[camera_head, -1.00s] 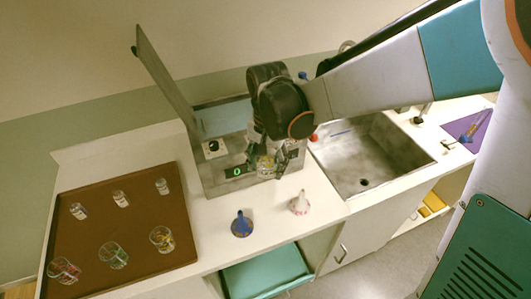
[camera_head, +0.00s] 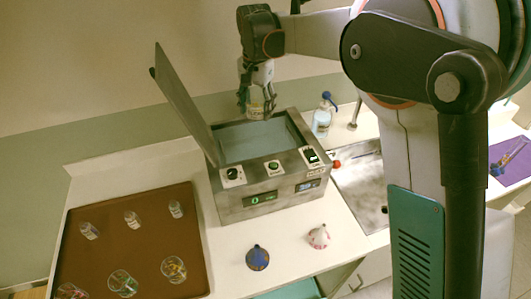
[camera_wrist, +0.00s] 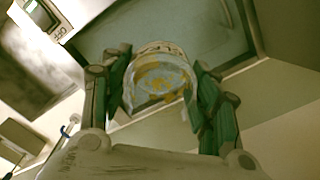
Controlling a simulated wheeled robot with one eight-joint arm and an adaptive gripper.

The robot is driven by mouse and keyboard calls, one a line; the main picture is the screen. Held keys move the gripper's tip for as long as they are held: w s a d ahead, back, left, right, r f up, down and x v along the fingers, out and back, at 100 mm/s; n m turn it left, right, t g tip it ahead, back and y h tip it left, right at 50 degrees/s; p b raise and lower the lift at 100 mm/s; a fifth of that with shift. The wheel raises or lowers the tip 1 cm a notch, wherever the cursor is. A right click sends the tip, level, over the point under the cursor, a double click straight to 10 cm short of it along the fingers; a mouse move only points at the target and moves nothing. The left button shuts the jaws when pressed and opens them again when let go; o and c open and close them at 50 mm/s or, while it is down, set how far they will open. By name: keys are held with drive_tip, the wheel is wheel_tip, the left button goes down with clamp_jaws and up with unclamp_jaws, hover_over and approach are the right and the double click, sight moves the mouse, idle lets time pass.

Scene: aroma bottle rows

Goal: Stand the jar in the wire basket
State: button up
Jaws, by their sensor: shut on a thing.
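My gripper (camera_head: 257,108) is shut on a clear glass jar (camera_head: 256,101) with yellow-orange pieces inside. The jar is up in the air over the back of the open metal bath (camera_head: 240,205). In the wrist view the jar (camera_wrist: 158,82) sits between the green-padded fingers of my gripper (camera_wrist: 160,95), with the bath's grey-green basin behind it. I cannot make out a wire basket in either current view.
The bath's lid (camera_head: 185,105) stands open at its left. A brown tray (camera_head: 150,270) holds several small glasses and jars. Two small funnel-like items, blue (camera_head: 257,258) and white (camera_head: 318,237), stand in front. A blue-topped bottle (camera_head: 322,118) stands behind right, near the sink (camera_head: 360,190).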

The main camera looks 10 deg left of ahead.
drive_tip(key=shift+w+a+f, duration=0.1)
drive_tip(key=shift+w+f, duration=0.1)
wheel_tip(320, 180, down, 19)
drive_tip(key=b, duration=0.3)
drive_tip(key=shift+f, duration=0.2)
drive_tip(key=shift+f, duration=0.1)
drive_tip(key=shift+f, duration=0.15)
drive_tip(key=o, duration=1.2)
drive_tip(key=shift+r, duration=0.2)
wheel_tip(320, 180, up, 12)
drive_tip(key=shift+r+p, duration=0.1)
drive_tip(key=shift+p, duration=0.8)
